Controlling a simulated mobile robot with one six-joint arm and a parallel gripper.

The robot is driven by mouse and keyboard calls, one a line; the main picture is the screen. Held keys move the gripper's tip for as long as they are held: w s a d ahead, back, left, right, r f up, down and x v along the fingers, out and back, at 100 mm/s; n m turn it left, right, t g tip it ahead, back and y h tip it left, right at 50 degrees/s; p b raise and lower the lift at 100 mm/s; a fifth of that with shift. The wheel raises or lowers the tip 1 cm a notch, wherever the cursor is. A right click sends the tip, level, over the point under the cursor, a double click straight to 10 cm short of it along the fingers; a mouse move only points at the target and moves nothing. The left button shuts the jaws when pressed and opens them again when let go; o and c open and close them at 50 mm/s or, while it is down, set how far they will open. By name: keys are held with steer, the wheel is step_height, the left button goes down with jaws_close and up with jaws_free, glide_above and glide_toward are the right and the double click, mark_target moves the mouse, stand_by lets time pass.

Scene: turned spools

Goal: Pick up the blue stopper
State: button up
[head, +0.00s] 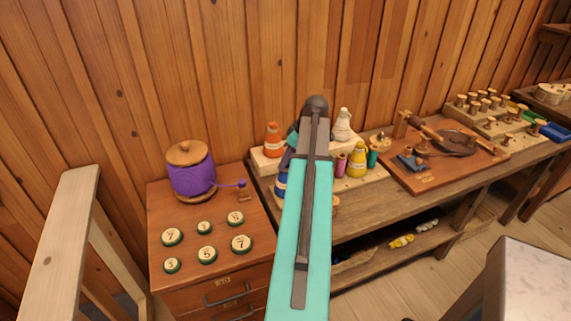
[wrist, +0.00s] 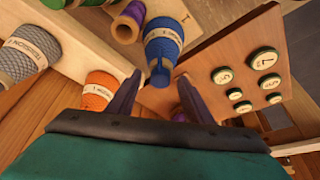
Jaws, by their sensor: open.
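A blue cone-shaped piece with a pale label band (wrist: 163,48) is in the upper middle of the wrist view, its narrow darker blue end pointing toward my gripper. A part of it shows in the head view (head: 281,185), left of my teal arm. I take it for the blue stopper, though its form is like a thread cone. My gripper (wrist: 159,80) is open, with its two dark fingers on either side of the blue piece's narrow end. No contact is clear. In the head view my arm hides most of the gripper.
An orange cone (wrist: 98,90) stands close by the left finger. A purple spool (wrist: 128,24) and a grey cone (wrist: 28,52) are further off. A wooden cabinet (head: 210,222) carries numbered round knobs and a purple thread drum (head: 190,172). A plank wall is behind.

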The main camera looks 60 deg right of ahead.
stand_by(0.4)
steer(key=c, duration=1.1)
steer(key=shift+r, duration=0.15)
steer(key=shift+r+b, duration=0.75)
steer(key=shift+r, duration=0.7)
steer(key=s+d+r+b, duration=0.1)
steer(key=s+b, duration=0.3)
steer(key=s, duration=1.2)
steer(key=shift+d+r, duration=0.25)
steer(key=shift+r, duration=0.15)
steer(key=shift+w, duration=0.1)
